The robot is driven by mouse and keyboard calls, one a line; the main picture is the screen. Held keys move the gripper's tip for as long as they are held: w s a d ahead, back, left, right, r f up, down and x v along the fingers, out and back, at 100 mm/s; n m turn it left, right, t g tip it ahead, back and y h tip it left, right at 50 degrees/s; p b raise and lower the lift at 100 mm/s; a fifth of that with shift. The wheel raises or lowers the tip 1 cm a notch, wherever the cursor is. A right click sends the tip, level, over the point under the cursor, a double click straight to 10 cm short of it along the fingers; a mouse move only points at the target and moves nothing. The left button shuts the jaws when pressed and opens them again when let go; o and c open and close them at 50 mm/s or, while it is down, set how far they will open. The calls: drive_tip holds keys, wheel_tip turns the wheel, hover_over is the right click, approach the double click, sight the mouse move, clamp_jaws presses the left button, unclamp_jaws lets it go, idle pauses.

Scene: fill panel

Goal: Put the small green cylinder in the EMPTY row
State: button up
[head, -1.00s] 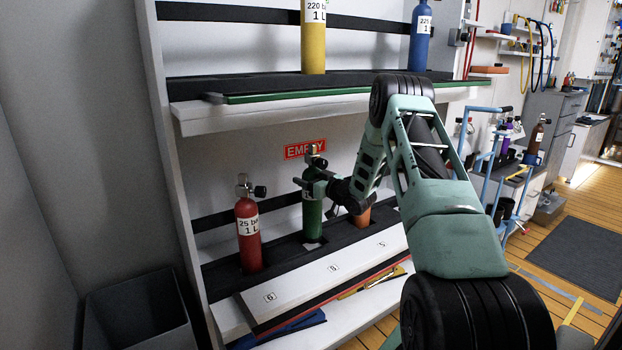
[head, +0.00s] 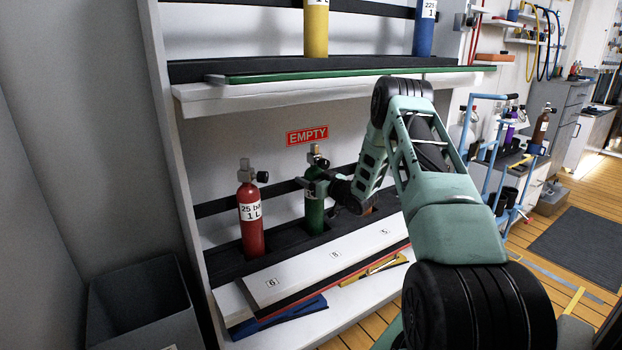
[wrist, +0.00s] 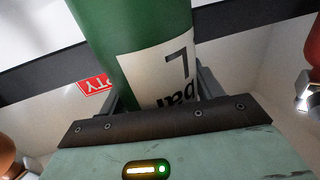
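The small green cylinder (head: 315,212) stands upright at the black lower rack (head: 285,243), under the red EMPTY sign (head: 307,135). It is between a red cylinder and a mostly hidden orange one. I cannot tell whether its base touches the slot floor. My gripper (head: 318,188) reaches in from the right and is shut on its upper part. In the wrist view the green cylinder (wrist: 125,35) with its white label sits between both fingers of my gripper (wrist: 168,98).
The red cylinder (head: 250,218) stands close on the left. The orange cylinder (head: 368,209) is partly behind my wrist on the right. The upper shelf (head: 330,85) with a yellow cylinder (head: 316,30) and a blue one (head: 424,35) hangs above. A grey bin (head: 140,305) stands at lower left.

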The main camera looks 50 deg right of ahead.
drive_tip(key=shift+o, duration=1.1)
drive_tip(key=shift+r, duration=0.2)
drive_tip(key=s+p, duration=0.2)
drive_tip(key=s, duration=1)
drive_tip(key=shift+a, duration=0.25)
drive_tip(key=shift+s+f, duration=0.1)
